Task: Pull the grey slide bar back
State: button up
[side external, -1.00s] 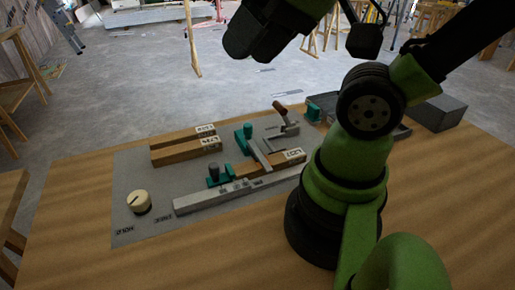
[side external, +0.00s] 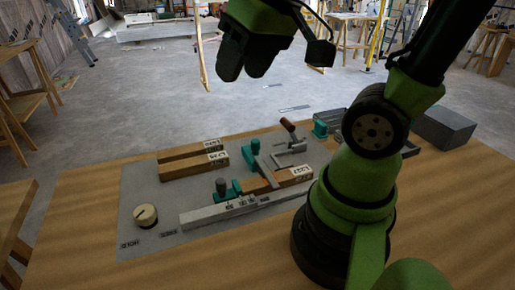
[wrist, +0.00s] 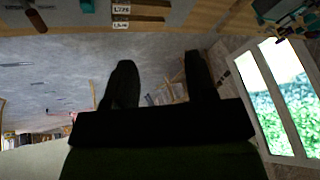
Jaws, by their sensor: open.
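A long light grey bar (side external: 245,206) lies along the front of the grey panel (side external: 150,190) in the side view. A shorter flat grey bar (side external: 266,172) crosses a labelled wooden block (side external: 290,178) between green clamps. A grey bracket (side external: 290,150) with a brown handle (side external: 288,125) sits behind them. I cannot tell for sure which grey part is the slide bar. My gripper (side external: 244,70) is open and empty, high above and behind the panel, touching nothing. In the wrist view its two dark fingers (wrist: 162,75) stand apart; the brown handle (wrist: 37,20) shows at the top left.
Two labelled wooden blocks (side external: 195,164) lie at the panel's back left. A cream knob (side external: 146,216) is at its front left. Green clamps (side external: 221,188) stand up from the panel. A dark grey box (side external: 443,129) sits at the table's back right. The wooden table (side external: 90,200) is clear at left.

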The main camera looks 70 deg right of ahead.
jog(key=w+d+f+g, duration=0.3)
jog(key=w+d+f, duration=0.1)
jog(key=d+f, duration=0.35)
jog(key=n+g, duration=0.1)
jog(key=g, duration=0.1)
send_over(256, 140)
jog(key=f, duration=0.6)
jog(key=shift+a, duration=0.25)
jog(key=shift+d+f+n, duration=0.15)
jog(key=shift+f+n, duration=0.15)
jog(key=shift+f, duration=0.1)
notch_tip(256, 140, down, 10)
jog(key=shift+r, duration=0.15)
